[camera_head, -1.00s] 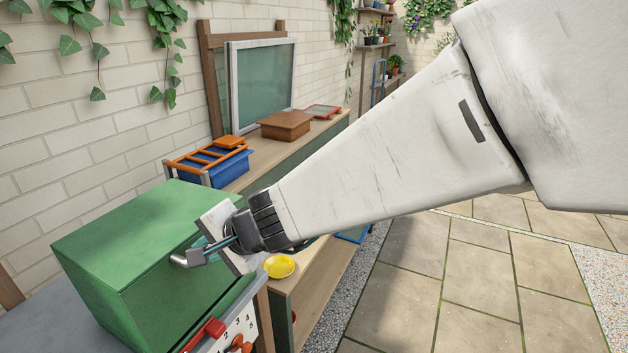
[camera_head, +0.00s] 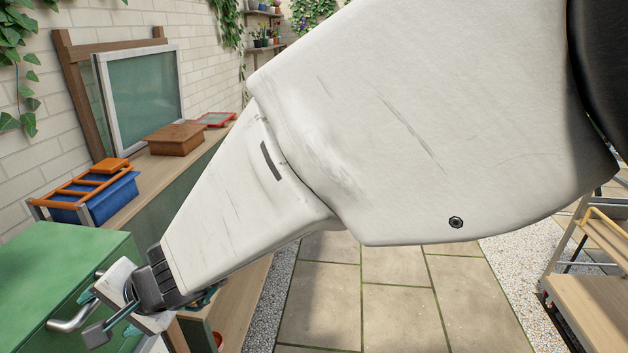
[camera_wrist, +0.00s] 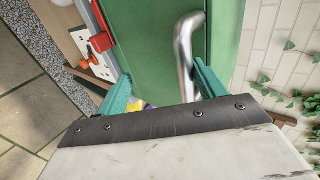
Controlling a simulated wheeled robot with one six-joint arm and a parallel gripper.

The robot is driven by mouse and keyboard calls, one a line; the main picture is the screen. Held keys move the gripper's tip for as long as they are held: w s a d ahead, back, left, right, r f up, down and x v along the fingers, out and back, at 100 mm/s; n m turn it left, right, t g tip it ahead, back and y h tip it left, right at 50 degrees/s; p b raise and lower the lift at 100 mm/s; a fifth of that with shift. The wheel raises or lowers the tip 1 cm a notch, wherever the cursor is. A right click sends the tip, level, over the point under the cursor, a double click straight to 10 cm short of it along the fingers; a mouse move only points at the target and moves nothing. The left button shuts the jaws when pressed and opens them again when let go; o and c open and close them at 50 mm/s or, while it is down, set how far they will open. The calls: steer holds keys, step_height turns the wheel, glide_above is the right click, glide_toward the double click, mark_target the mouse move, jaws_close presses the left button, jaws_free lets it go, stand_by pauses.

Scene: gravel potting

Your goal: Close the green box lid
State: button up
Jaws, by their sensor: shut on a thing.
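The green box (camera_head: 60,262) is at the lower left of the head view, cut off by the frame edge. Its top looks flat; I cannot tell whether the lid is fully down. A bent metal handle (camera_head: 72,318) sticks out from its front. In the wrist view the handle (camera_wrist: 185,55) runs down between the fingers of my gripper (camera_wrist: 160,88), nearer the right one, with the green face (camera_wrist: 145,40) behind. The contact itself is hidden.
A wooden bench with a blue crate (camera_head: 95,200), a brown box (camera_head: 175,138) and a red tray (camera_head: 213,119) runs along the wall. A white panel with red parts (camera_wrist: 95,45) is beside the box. A wooden cart (camera_head: 590,300) stands at the right. Paving between is clear.

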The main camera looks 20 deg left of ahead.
steer(key=shift+d+f, duration=0.1)
steer(key=shift+f, duration=0.3)
steer(key=shift+c, duration=0.4)
steer(key=shift+o, duration=0.3)
steer(key=shift+d+r, duration=0.3)
steer(key=shift+r, duration=0.05)
steer(key=v, duration=0.6)
steer(key=shift+w+a+r, duration=0.1)
steer(key=shift+a+r, duration=0.05)
steer(key=shift+c, duration=1.3)
steer(key=shift+d+r, duration=0.4)
steer(key=shift+r, duration=0.05)
steer(key=s+d+f+n+g+h, duration=0.1)
steer(key=s+d+n+g, duration=0.1)
steer(key=s+d, duration=0.15)
steer(key=w+d+r+n+t+h, duration=0.1)
steer(key=w+d+r+h, duration=0.2)
steer(key=d, duration=1.5)
steer(key=w+d+h, duration=0.3)
steer(key=w+d, duration=0.1)
steer(key=d, duration=1.4)
steer(key=d+r+m+t+h, duration=0.1)
steer(key=d+m+t, duration=0.1)
steer(key=d, duration=0.8)
steer(key=s+d+r+m+t+h, duration=0.1)
steer(key=d+r+m+h, duration=0.1)
steer(key=d, duration=0.9)
steer(key=shift+s+r+m+t, duration=0.15)
steer(key=shift+s+m+t, duration=0.15)
steer(key=shift+m+t, duration=0.1)
